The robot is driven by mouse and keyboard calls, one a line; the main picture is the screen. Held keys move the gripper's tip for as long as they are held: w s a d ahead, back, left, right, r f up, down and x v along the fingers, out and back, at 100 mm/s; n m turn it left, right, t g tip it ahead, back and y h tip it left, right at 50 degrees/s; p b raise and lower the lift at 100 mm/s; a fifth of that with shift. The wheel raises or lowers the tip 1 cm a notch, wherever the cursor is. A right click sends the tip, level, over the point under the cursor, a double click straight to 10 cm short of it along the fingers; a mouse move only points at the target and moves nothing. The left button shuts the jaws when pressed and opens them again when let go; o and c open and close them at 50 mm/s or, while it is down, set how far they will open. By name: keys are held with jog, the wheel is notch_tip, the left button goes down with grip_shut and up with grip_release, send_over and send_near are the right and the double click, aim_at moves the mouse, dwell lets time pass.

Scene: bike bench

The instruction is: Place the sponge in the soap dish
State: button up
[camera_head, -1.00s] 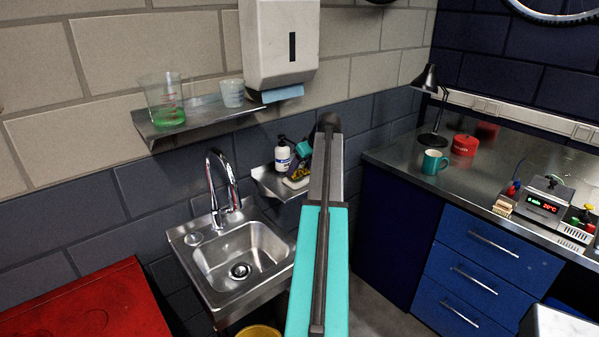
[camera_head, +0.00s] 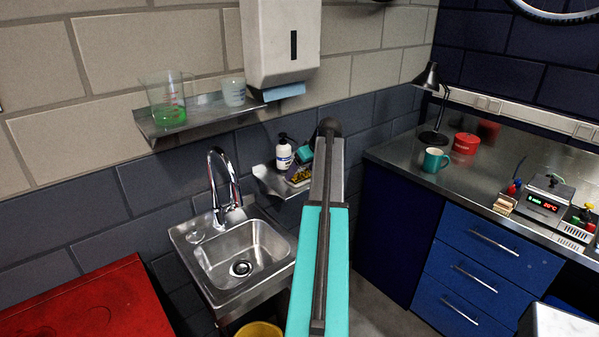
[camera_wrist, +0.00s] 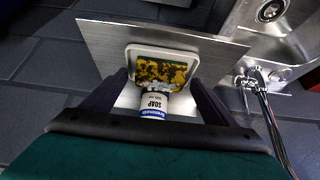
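The sponge (camera_wrist: 160,71), mottled yellow and dark, lies within the pale rim of the soap dish (camera_wrist: 131,62) in the wrist view. The sponge also shows small on the wall shelf in the head view (camera_head: 299,176). My gripper (camera_wrist: 160,80) is open, with its dark fingers apart on either side of the near part of the dish. A gap shows between the fingers and the sponge. In the head view the teal end of my gripper (camera_head: 304,154) is above the shelf, partly hidden by my arm.
A soap bottle (camera_wrist: 154,106) stands at the dish's near edge in the wrist view, between my fingers. The small metal shelf (camera_head: 266,181) is right of the sink (camera_head: 218,277) and tap (camera_head: 219,165). A higher shelf (camera_head: 205,122) holds beakers, beside a towel dispenser (camera_head: 268,40).

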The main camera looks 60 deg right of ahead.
jog(key=shift+r, duration=0.2)
jog(key=b+v, duration=0.2)
jog(key=v, duration=1)
jog(key=shift+b, duration=0.3)
jog(key=shift+d, duration=0.1)
jog(key=shift+f, duration=0.1)
jog(key=shift+s, duration=0.15)
